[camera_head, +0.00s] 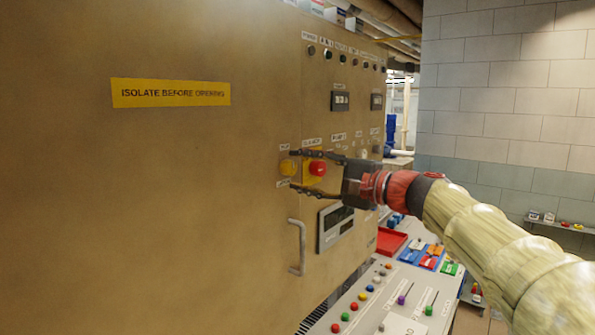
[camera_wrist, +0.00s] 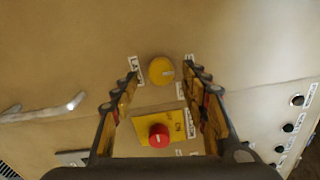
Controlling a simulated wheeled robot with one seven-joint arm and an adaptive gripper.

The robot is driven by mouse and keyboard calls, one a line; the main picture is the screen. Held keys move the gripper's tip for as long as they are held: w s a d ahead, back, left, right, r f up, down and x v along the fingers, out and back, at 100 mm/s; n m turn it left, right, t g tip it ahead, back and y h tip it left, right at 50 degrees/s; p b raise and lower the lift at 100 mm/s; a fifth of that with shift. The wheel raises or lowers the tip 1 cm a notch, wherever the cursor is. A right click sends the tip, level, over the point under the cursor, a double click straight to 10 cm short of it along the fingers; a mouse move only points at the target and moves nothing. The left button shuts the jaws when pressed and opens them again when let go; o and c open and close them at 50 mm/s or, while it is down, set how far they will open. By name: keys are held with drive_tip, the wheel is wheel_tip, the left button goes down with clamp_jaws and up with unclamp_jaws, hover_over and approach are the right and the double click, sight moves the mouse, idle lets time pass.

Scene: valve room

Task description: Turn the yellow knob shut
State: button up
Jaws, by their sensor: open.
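The yellow knob (camera_head: 288,167) is on the tan cabinet front, left of a red mushroom button (camera_head: 318,168) on a yellow plate. In the wrist view the round yellow knob (camera_wrist: 161,70) has a pale mark at its right side and lies just beyond and between the fingertips. My gripper (camera_head: 290,169) is open and reaches in from the right, one finger above and one below the button and knob. In the wrist view my gripper (camera_wrist: 165,78) spans the red button (camera_wrist: 158,135) with nothing held. Whether a fingertip touches the panel, I cannot tell.
A grey handle (camera_head: 298,247) sticks out of the cabinet below the knob; it also shows in the wrist view (camera_wrist: 75,101). A sloped console (camera_head: 395,300) with several coloured buttons stands below right. A yellow warning label (camera_head: 170,93) is at upper left.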

drive_tip(key=v, duration=1)
drive_tip(key=shift+s+d, duration=0.1)
